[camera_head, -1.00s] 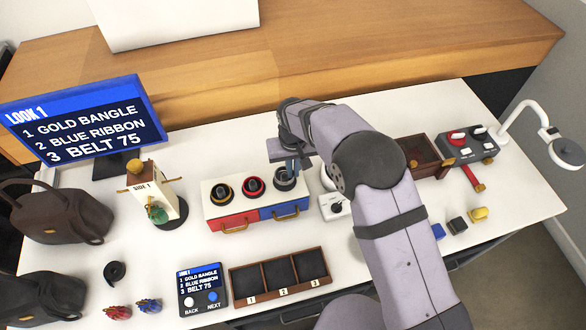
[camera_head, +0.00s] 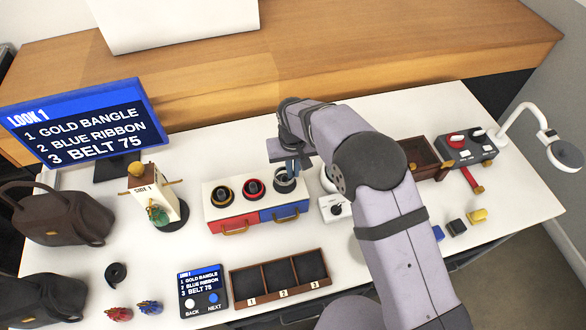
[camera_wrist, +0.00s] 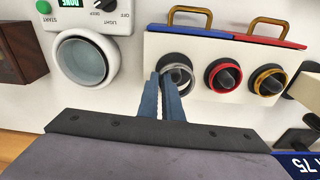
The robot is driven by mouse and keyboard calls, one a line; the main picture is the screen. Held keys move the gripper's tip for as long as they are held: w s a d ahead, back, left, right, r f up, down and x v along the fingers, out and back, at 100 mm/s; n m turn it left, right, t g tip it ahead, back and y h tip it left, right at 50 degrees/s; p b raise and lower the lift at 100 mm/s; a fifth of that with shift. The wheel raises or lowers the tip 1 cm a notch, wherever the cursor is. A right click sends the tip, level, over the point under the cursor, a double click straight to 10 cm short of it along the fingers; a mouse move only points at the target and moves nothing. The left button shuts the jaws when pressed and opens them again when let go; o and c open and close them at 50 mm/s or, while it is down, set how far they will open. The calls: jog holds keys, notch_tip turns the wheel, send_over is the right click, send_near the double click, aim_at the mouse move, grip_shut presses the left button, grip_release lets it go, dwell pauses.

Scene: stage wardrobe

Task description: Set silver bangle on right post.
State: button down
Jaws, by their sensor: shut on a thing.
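The silver bangle (camera_wrist: 188,75) sits around the dark right post at the right end of the white stand (camera_head: 238,207); in the head view it shows as a grey ring (camera_head: 285,186), partly hidden by the fingers. My gripper (camera_wrist: 167,82) is shut on the near rim of the silver bangle, its blue-grey fingers pointing down at the post. In the head view my gripper (camera_head: 290,167) is right above that post. Whether the bangle rests fully on the stand is hard to tell. A red bangle (camera_head: 251,182) is around the middle post and a gold bangle (camera_head: 221,186) around the left post.
The stand has red and blue drawers with gold handles. A white device with a round bowl (camera_wrist: 86,62) stands close beside it. The three-slot tray (camera_head: 233,284) and small display (camera_head: 203,290) lie in front. A side figure (camera_head: 150,195) stands left.

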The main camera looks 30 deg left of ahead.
jog(key=shift+f+b, duration=0.6)
jog(key=shift+f, duration=0.35)
dwell(0.4)
jog(key=c, duration=2.2)
grip_release()
jog(key=shift+r, duration=0.1)
jog(key=shift+a+r+p, duration=0.15)
jog(key=shift+r+p, duration=0.45)
jog(key=shift+r, duration=0.1)
jog(key=shift+s+d+r+p, duration=0.15)
jog(key=shift+r+p, duration=0.9)
jog(key=shift+r, duration=0.55)
jog(key=shift+s+d+r+p, duration=0.1)
jog(key=shift+s+r+p, duration=0.1)
jog(key=shift+r+p, duration=1.1)
jog(key=shift+s+d+r+p, duration=0.15)
jog(key=shift+r+p, duration=0.65)
jog(key=shift+r, duration=1.05)
